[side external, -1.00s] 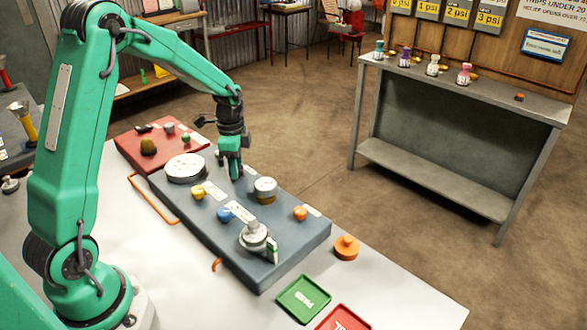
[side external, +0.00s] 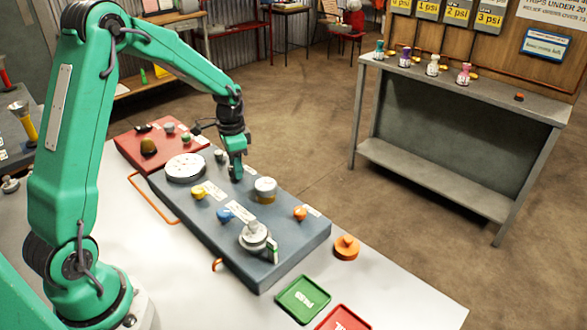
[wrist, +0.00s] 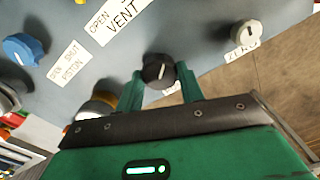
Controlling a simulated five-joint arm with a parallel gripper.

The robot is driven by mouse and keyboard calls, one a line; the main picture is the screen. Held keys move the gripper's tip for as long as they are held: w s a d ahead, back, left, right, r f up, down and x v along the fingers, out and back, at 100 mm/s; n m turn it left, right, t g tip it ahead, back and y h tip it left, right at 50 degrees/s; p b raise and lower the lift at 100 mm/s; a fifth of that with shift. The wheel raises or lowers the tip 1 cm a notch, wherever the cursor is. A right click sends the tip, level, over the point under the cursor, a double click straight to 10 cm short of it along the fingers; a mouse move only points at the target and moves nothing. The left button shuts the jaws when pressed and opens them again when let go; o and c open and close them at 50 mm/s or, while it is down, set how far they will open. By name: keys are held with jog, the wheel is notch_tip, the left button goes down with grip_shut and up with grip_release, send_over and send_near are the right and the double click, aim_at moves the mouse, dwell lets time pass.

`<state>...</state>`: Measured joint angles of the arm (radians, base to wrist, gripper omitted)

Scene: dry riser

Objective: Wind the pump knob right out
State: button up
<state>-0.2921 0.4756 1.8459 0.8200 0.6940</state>
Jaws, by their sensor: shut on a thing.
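In the wrist view a round black knob (wrist: 157,70) with a pale pointer line sits on the blue-grey panel (wrist: 185,25). My gripper (wrist: 160,80) has a green finger on either side of it and is shut on it. A small label beside it is mostly hidden by a finger, so I cannot read it. In the side view my gripper (side external: 236,176) points down at the far edge of the panel (side external: 215,235) and hides the knob.
A grey knob (wrist: 246,33) labelled ZERO and a blue knob (wrist: 22,50) are nearby. In the side view a white-topped cylinder (side external: 265,185), yellow knob (side external: 198,192) and orange knob (side external: 300,213) stand on the panel. Green (side external: 303,300) and red (side external: 343,319) trays lie in front.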

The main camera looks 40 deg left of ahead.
jog(key=n, duration=0.5)
jog(key=shift+r+n, duration=0.1)
jog(key=shift+n, duration=2.4)
jog(key=o, duration=1)
jog(key=shift+r, duration=3.9)
